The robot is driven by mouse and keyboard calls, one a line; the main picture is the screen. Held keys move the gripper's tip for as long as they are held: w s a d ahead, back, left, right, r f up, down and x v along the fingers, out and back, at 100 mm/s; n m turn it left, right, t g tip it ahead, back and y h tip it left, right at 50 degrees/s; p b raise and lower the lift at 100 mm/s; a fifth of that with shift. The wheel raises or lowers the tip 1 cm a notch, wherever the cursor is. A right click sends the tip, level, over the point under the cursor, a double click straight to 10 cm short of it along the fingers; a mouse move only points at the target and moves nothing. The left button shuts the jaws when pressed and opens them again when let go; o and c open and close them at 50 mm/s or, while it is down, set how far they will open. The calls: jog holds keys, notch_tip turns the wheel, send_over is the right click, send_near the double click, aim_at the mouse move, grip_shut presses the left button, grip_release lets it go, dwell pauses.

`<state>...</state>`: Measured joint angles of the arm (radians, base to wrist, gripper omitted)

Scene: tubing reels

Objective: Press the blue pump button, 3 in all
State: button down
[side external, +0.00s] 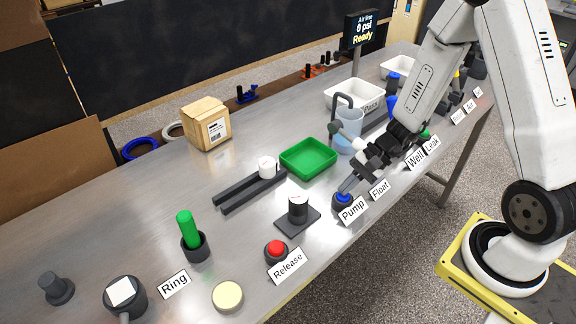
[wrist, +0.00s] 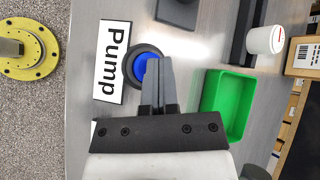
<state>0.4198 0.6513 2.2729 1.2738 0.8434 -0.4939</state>
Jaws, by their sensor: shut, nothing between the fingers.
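The blue pump button (side external: 343,198) sits in a dark round housing behind the white "Pump" label (side external: 353,210) near the table's front edge. My gripper (side external: 347,188) is shut and empty, with its fingertips just over the button. In the wrist view the button (wrist: 142,66) shows as a blue patch in its dark ring, partly hidden by the fingers of my gripper (wrist: 158,62). I cannot tell whether the fingertips touch the button or whether it is pressed down. The display (side external: 362,28) at the back reads "Air line 0 psi Ready".
A green tray (side external: 308,158) lies behind the button. A red button (side external: 276,250) sits by the "Release" label (side external: 286,266). The "Float" label (side external: 380,189) is close on the right.

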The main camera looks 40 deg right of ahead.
jog(key=shift+r, duration=0.1)
dwell(0.3)
jog(key=shift+r, duration=0.8)
jog(key=shift+r, duration=0.15)
jog(key=shift+r, duration=2.4)
jog(key=shift+r, duration=0.1)
dwell(0.9)
notch_tip(320, 180, up, 4)
jog(key=shift+f, duration=0.2)
jog(key=shift+f, duration=0.2)
dwell(0.4)
jog(key=shift+f, duration=4.2)
